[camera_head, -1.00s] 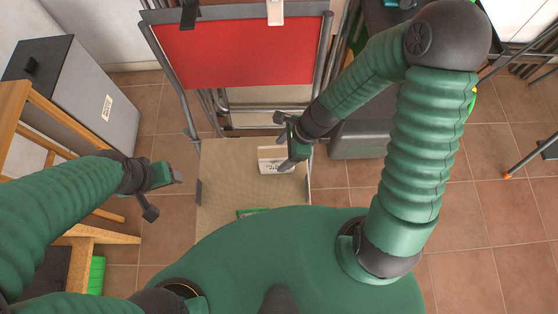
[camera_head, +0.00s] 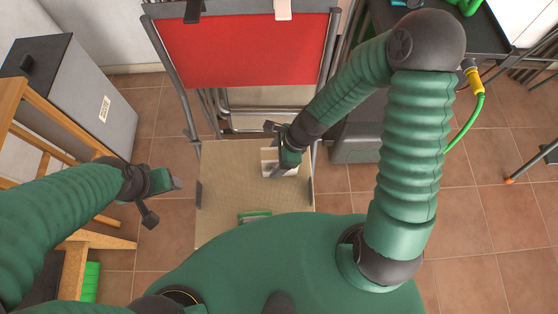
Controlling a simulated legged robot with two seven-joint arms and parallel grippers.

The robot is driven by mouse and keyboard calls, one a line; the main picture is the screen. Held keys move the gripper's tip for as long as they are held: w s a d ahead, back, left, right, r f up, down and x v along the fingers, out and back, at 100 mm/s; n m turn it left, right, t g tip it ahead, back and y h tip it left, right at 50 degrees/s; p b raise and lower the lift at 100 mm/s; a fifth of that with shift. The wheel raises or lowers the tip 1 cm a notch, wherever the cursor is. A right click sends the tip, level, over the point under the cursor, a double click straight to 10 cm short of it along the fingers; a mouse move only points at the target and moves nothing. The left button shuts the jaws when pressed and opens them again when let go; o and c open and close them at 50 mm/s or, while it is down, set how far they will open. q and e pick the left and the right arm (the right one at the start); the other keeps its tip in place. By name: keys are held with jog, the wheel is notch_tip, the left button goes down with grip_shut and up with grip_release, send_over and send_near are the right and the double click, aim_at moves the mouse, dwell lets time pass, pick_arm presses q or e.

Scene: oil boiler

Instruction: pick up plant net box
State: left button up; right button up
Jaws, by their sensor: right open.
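A small white box with faint dark print (camera_head: 270,169), likely the plant net box, lies on the beige board (camera_head: 225,180) in the middle of the view. My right gripper (camera_head: 279,166) is open and over the box, with its fingers covering much of the middle and right of it. I cannot tell whether the fingers touch the box. My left gripper (camera_head: 163,196) hangs empty over the floor left of the board; its fingers look spread apart.
A red folding chair panel (camera_head: 245,52) stands behind the board. A grey cabinet (camera_head: 85,100) and a wooden frame (camera_head: 50,125) are at the left. A green item (camera_head: 254,215) lies on the board's near part.

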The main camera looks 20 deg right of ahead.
jog(key=shift+d, duration=0.1)
jog(key=shift+d, duration=0.1)
jog(key=c, duration=1.5)
jog(key=shift+c, duration=0.2)
